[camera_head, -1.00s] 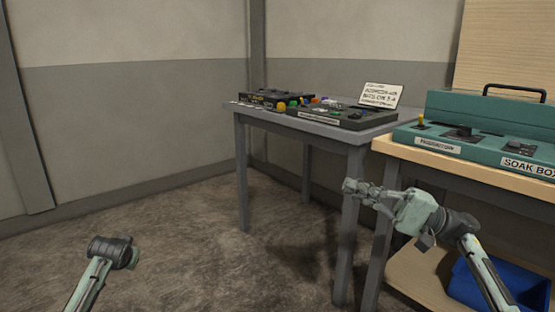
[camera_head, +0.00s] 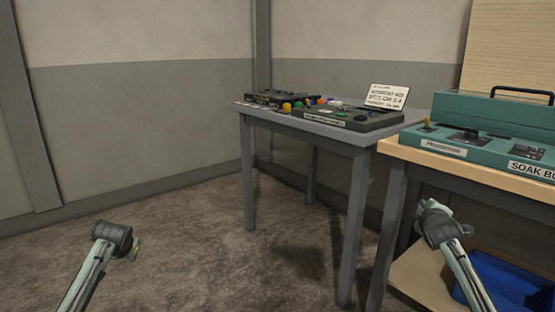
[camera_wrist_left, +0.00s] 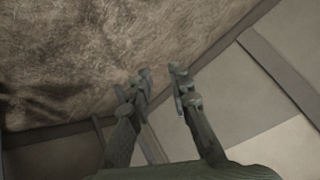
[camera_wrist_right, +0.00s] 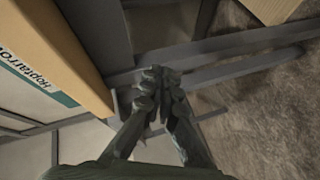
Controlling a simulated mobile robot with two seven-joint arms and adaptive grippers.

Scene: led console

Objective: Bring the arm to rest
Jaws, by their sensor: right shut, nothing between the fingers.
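My right arm stands at the lower right of the head view, with its gripper (camera_head: 432,208) mostly hidden behind the forearm end. In the right wrist view the right gripper's fingertips (camera_wrist_right: 160,76) meet with nothing between them. My left arm stands at the lower left of the head view, its gripper largely hidden there. In the left wrist view the left gripper's fingers (camera_wrist_left: 162,72) are apart and empty above the floor. Both grippers are clear of the consoles.
A grey table (camera_head: 337,134) carries a dark console (camera_head: 345,119) with coloured buttons and a white sign (camera_head: 387,96). At right, a wooden bench (camera_head: 490,168) carries a teal box (camera_head: 475,105); a blue bin (camera_head: 505,283) sits below, close to my right arm. The middle floor is clear.

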